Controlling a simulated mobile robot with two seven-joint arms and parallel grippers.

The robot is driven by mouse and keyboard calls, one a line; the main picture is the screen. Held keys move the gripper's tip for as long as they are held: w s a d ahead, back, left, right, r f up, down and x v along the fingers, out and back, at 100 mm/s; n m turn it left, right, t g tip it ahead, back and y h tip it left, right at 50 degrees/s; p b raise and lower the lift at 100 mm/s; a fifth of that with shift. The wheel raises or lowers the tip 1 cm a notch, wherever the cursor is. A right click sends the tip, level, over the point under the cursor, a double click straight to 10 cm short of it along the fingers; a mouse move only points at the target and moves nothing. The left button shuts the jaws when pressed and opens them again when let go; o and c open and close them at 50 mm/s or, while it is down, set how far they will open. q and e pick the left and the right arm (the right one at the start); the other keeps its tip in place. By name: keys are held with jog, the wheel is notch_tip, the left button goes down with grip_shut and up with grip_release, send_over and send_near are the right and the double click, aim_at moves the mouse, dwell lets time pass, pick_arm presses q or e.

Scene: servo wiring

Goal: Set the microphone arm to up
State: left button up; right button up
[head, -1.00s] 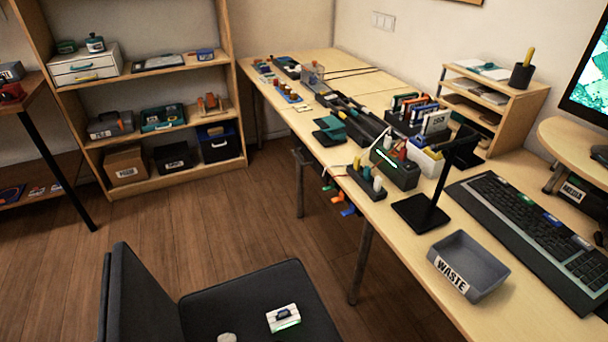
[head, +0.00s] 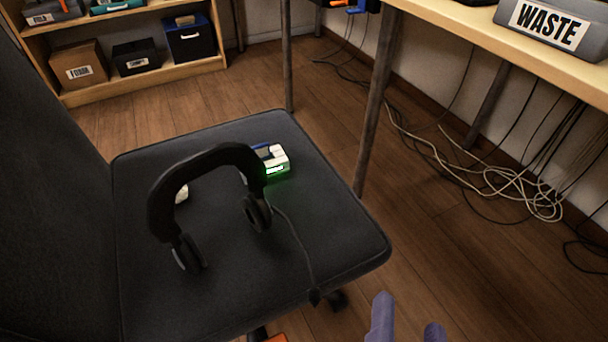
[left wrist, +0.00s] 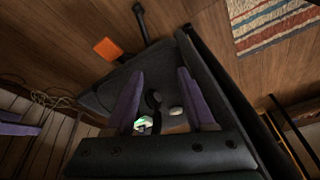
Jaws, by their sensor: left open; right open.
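A black headset (head: 205,160) stands on the dark chair seat (head: 150,290), its headband arched up and its two ear cups low. A thin dark arm (head: 294,243), apparently the microphone arm, runs from the right-hand ear cup down toward the seat's front edge and ends in a small dark tip. My right gripper (head: 408,328) shows as two spread purple fingertips at the bottom edge, apart from the headset and empty. My left gripper (left wrist: 160,75) is open over the seat in the left wrist view.
A small white device (head: 275,160) with a green light and a pale object (head: 181,194) lie on the seat behind the headset. The chair back rises at left. The desk with the waste bin (head: 548,22) is at upper right. Loose cables (head: 510,190) lie on the floor below.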

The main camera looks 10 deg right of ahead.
aim_at(318, 304)
jog(key=s+a+f+n+t+y+b, duration=0.1)
jog(key=a+f+n+t+y+b, duration=0.2)
jog(key=f+b, duration=0.4)
jog(key=a+f+n+t+y+b, duration=0.25)
jog(key=f+n+b, duration=0.25)
jog(key=f+b, duration=0.25)
pick_arm(q)
notch_tip(318, 304, down, 20)
jog(key=b, duration=0.2)
jog(key=shift+f+b, duration=0.25)
jog(key=shift+b, duration=0.05)
pick_arm(e)
jog(key=shift+g+h, duration=0.35)
jog(key=shift+h, duration=0.1)
jog(key=w, duration=0.9)
jog(key=shift+w+d, duration=0.1)
jog(key=shift+w, duration=0.1)
pick_arm(q)
jog(key=shift+d, duration=0.1)
pick_arm(e)
jog(key=shift+r, duration=0.1)
jog(key=shift+c, duration=0.3)
jog(key=c, duration=0.6)
grip_shut()
